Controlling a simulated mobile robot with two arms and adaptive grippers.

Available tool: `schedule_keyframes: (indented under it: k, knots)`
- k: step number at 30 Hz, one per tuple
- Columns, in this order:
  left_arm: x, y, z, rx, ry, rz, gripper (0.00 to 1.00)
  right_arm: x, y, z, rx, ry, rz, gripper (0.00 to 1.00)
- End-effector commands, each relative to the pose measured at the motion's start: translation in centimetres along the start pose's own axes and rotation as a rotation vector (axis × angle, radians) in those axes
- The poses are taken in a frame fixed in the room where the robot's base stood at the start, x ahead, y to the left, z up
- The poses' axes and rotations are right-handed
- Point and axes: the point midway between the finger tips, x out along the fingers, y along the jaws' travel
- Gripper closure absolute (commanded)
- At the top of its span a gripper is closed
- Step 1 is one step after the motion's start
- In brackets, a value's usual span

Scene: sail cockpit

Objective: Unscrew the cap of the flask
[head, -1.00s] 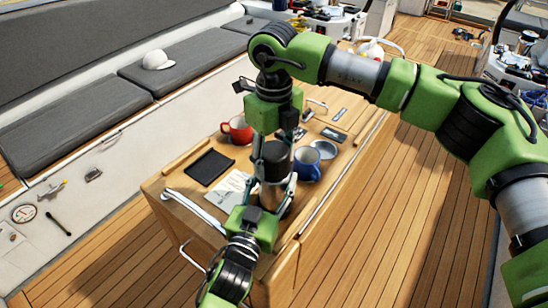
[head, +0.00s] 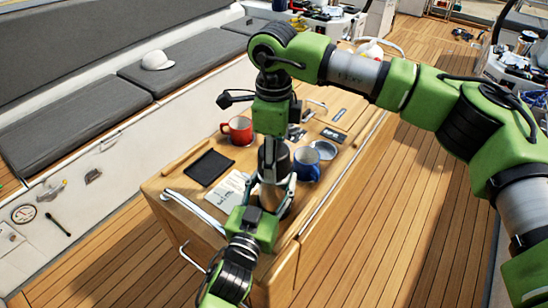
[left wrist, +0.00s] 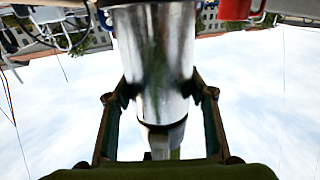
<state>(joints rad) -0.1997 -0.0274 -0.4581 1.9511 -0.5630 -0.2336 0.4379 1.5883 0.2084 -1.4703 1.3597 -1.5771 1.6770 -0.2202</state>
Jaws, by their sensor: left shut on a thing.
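The flask (head: 270,198) stands upright at the near end of the wooden cockpit table, with a dark cap (head: 281,158) on top. My left gripper (head: 272,183) comes from below in the head view, its fingers on either side of the flask body. The left wrist view shows the silver flask body (left wrist: 158,60) between the left fingers (left wrist: 163,90). My right gripper (head: 273,155) points down from above at the cap, one finger in front of it. The far finger is hidden, so whether it grips the cap is unclear.
On the wooden table (head: 292,222) stand a red mug (head: 239,131), a blue mug (head: 306,165) and a metal dish (head: 325,150). A black mat (head: 209,168) and a printed sheet (head: 226,190) lie to the left. A metal rail (head: 196,211) edges the near left side.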

Motion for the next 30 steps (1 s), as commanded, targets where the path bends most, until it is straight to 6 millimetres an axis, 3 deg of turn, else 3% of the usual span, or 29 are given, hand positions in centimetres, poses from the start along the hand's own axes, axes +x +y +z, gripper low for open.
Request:
schedule_keyframes:
  k: [30]
  knots:
    - [0.0,0.0,-0.1,0.000,0.001,0.000,1.00,-2.2,0.0,0.0,0.000,0.000,0.000,0.76]
